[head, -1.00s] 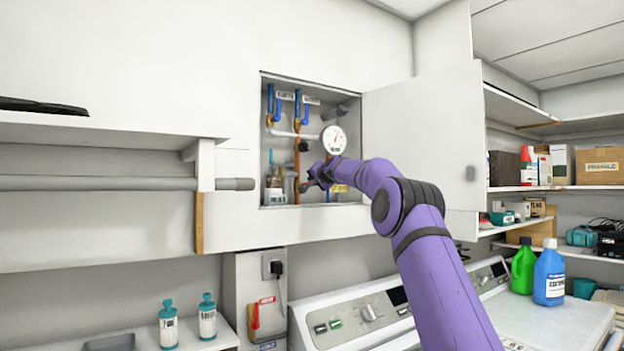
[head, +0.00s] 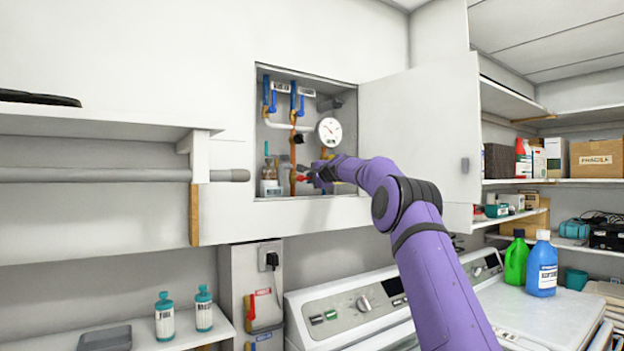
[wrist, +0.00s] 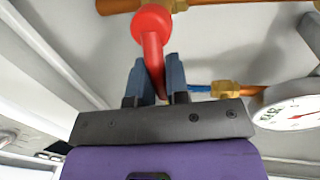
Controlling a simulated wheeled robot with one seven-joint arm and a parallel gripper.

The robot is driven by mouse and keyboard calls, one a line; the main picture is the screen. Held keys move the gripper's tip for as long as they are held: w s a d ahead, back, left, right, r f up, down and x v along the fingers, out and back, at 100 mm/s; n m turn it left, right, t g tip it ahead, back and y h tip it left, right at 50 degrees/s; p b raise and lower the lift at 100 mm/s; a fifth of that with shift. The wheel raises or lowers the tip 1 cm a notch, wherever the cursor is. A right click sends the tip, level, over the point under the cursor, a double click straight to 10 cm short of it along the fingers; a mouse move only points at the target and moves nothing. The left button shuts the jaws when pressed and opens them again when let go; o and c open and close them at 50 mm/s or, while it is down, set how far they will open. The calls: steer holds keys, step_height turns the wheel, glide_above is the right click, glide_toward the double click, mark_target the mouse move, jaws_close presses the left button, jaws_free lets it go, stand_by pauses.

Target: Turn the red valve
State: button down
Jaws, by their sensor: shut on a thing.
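The red valve (wrist: 152,22) shows in the wrist view as a round red hub on a copper pipe, with a bent red lever running down from it. My gripper (wrist: 156,78) is shut on that lever, one finger on each side. In the head view, a small red part of the valve (head: 304,179) shows just left of my gripper (head: 317,174), inside the open wall cabinet (head: 304,212). My gripper and wrist hide much of the valve there.
A round gauge (head: 329,131) is close to the right of the valve, also in the wrist view (wrist: 292,112). Blue-handled valves (head: 296,98) hang above. The cabinet door (head: 415,140) stands open at right. Small bottles (head: 270,180) stand at the cabinet's lower left.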

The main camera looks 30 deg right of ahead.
stand_by(0.5)
steer(key=c, duration=1.1)
jaws_free()
steer(key=shift+c, duration=0.2)
steer(key=shift+s, duration=0.15)
steer(key=s+r, duration=0.2)
steer(key=s, duration=0.8)
steer(key=shift+s+d, duration=0.15)
steer(key=shift+d, duration=0.1)
